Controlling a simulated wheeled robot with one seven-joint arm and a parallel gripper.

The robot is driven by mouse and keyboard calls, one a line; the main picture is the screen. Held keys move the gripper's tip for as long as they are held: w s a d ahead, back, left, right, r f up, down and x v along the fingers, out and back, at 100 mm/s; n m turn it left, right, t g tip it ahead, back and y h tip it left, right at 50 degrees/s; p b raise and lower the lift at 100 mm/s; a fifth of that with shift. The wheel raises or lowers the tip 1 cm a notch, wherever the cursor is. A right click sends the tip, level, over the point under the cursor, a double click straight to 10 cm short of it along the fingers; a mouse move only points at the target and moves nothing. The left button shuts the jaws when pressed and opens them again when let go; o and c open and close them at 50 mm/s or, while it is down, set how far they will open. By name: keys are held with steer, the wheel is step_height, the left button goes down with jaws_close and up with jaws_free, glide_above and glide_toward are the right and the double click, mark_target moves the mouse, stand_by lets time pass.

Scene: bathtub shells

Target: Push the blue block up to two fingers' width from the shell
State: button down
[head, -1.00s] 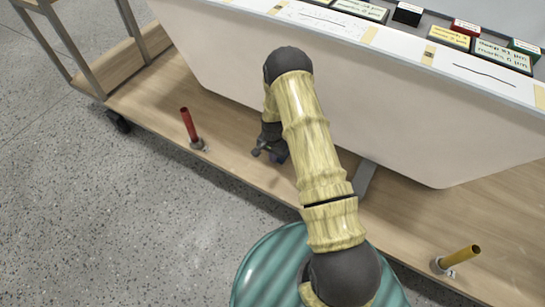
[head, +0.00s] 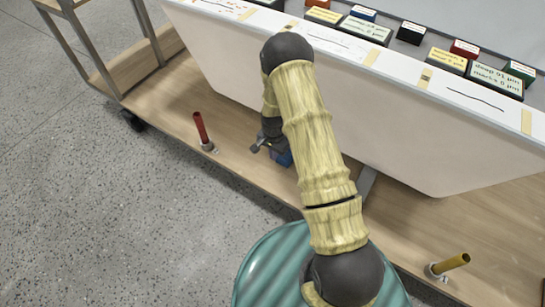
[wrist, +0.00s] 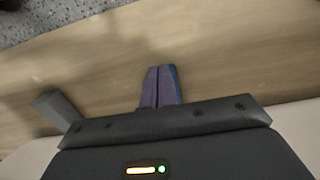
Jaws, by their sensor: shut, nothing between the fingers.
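The white bathtub shell (head: 340,110) stands along the wooden bench; its pale side also shows at the lower edge of the wrist view (wrist: 300,122). The blue block (head: 283,159) sits on the wood near the shell's lower side, partly hidden behind my arm and gripper. My gripper (head: 260,146) is low over the wood beside the block. In the wrist view its two dark purplish fingers (wrist: 158,88) lie together, with a strip of blue along their right edge, likely the block. The exact gap between block and shell is hidden.
A red peg (head: 201,128) stands left of the gripper and a yellow peg (head: 450,263) at lower right. A grey support (head: 367,184) is under the shell. Several labelled blocks (head: 447,60) lie on top. Bare wood (head: 235,172) lies in front of the gripper.

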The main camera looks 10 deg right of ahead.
steer(key=s+r+n+t+p, duration=0.1)
steer(key=s+r+n, duration=0.15)
steer(key=r, duration=0.85)
steer(key=s+r+n+p, duration=0.15)
steer(key=s+r, duration=0.25)
steer(key=r, duration=0.7)
steer(key=s+d+r+n+t+p, duration=0.1)
steer(key=s+r+n, duration=0.4)
steer(key=s+r, duration=0.7)
steer(key=shift+s+d+t, duration=0.2)
steer(key=shift+s+t, duration=0.1)
steer(key=shift+s, duration=0.4)
